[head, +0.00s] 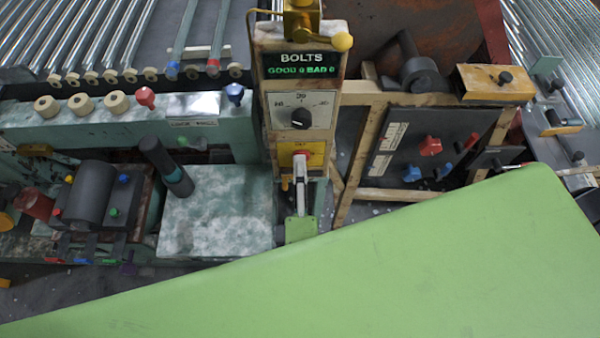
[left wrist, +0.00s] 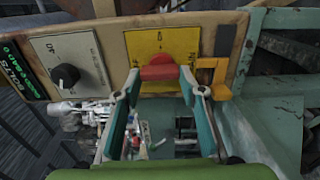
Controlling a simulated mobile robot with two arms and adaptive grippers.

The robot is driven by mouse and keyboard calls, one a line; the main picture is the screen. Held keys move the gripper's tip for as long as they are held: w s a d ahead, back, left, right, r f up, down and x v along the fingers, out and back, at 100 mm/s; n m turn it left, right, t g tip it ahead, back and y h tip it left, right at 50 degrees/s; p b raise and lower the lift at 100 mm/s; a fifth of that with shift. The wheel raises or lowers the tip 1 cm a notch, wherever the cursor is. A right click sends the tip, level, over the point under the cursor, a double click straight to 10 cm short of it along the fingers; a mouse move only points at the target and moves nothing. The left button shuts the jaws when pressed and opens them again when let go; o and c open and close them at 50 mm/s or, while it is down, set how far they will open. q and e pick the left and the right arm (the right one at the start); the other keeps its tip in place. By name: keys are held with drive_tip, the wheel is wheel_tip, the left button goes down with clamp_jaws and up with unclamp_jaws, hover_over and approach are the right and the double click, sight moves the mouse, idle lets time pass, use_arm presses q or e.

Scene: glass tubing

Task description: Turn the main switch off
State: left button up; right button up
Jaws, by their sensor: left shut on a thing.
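The main switch is a red handle on a yellow plate, low on the tan control panel. In the head view the red switch (head: 303,153) is small and partly covered by my left gripper (head: 301,178), which reaches it from below. In the left wrist view the red handle (left wrist: 158,68) lies across the picture between the two teal fingers of my left gripper (left wrist: 159,78). The fingers are shut on it near its two sides. Whether the switch is on or off cannot be read. My right gripper is not in view.
Above the switch on the panel are a black dial (head: 300,118) and a green-lit BOLTS sign (head: 302,64). A yellow bracket (left wrist: 213,76) sits beside the switch plate. A pale mottled box (head: 218,212) stands left, and a dark panel with coloured knobs (head: 420,150) right.

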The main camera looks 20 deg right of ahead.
use_arm(q)
drive_tip(key=o, duration=1.1)
drive_tip(key=shift+w+d, duration=0.1)
drive_tip(key=v, duration=0.7)
drive_tip(key=shift+s, duration=0.3)
